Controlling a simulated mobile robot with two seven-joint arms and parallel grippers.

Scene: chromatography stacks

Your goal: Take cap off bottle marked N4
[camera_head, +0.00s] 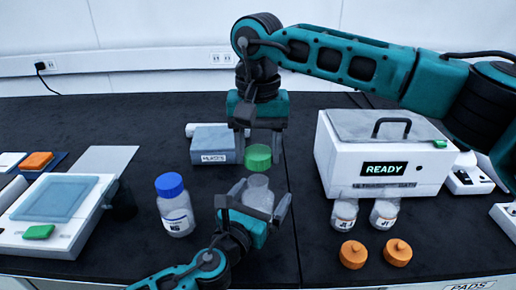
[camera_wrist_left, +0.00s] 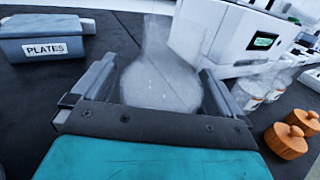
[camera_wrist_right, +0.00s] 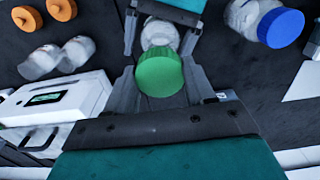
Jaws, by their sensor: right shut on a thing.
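A clear bottle (camera_head: 258,190) stands in the middle of the bench, its marking not visible to me. Its green cap (camera_head: 258,157) is above the bottle neck, apparently with a gap between. My right gripper (camera_head: 258,146) comes from above and is shut on the cap; in the right wrist view the cap (camera_wrist_right: 160,74) sits between its fingers, with the bottle beyond. My left gripper (camera_head: 255,205) reaches in low from the front. Its fingers are spread on both sides of the bottle body, also in the left wrist view (camera_wrist_left: 158,80), without clear contact.
A blue-capped bottle (camera_head: 175,205) stands to the left. A white box reading READY (camera_head: 385,150) stands right, with two uncapped bottles and two orange caps (camera_head: 353,254) before it. A PLATES box (camera_head: 212,145) is behind. A white device (camera_head: 60,210) is far left.

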